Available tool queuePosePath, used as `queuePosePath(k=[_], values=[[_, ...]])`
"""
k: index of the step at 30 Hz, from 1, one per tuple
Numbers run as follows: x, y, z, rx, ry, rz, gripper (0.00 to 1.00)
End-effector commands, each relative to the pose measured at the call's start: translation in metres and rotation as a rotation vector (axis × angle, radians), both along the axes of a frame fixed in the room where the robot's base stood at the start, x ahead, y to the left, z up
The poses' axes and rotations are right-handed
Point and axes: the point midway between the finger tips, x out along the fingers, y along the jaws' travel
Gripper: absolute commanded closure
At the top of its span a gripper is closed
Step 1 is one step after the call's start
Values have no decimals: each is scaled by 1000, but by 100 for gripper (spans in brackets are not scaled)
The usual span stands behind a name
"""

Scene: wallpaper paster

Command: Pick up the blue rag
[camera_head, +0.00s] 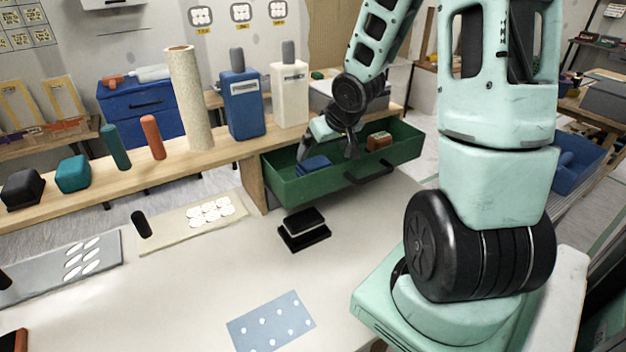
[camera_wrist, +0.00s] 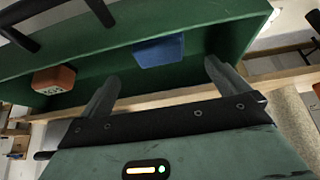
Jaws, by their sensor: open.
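The blue rag (camera_head: 314,165) lies in the green drawer (camera_head: 290,190), in its left part. It also shows in the wrist view (camera_wrist: 160,51) as a folded blue block against the green drawer floor. My gripper (camera_head: 327,152) is over the drawer, close to the rag. In the wrist view my gripper (camera_wrist: 158,80) has its two fingers spread wide with nothing between them. The rag lies beyond the fingertips, between their lines. How far the fingertips are above the rag I cannot tell.
An orange-brown block (camera_head: 379,141) lies in the drawer's right part, also in the wrist view (camera_wrist: 54,80). The drawer walls and black handle (camera_head: 369,174) stand close by. A blue bottle (camera_head: 242,103) and a white bottle (camera_head: 290,95) stand on the shelf behind.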

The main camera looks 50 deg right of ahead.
Motion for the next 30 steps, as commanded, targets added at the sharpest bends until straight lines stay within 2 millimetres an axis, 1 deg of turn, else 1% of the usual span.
queuePosePath(k=[1, 3, 6, 11, 13, 18, 21, 24, 30], values=[[6, 0, -17, 2, 2, 4, 0], [12, -2, -26, 0, 1, 4, 0], [17, -3, -34, 1, 2, 4, 0], [22, -5, -40, 0, 2, 1, 0], [26, -6, -45, 1, 2, 1, 0], [41, -12, -66, 1, 3, 2, 0], [47, -13, -76, 1, 4, 1, 0], [50, -14, -80, 0, 1, 2, 0], [51, -15, -80, 0, 0, 0, 0]])
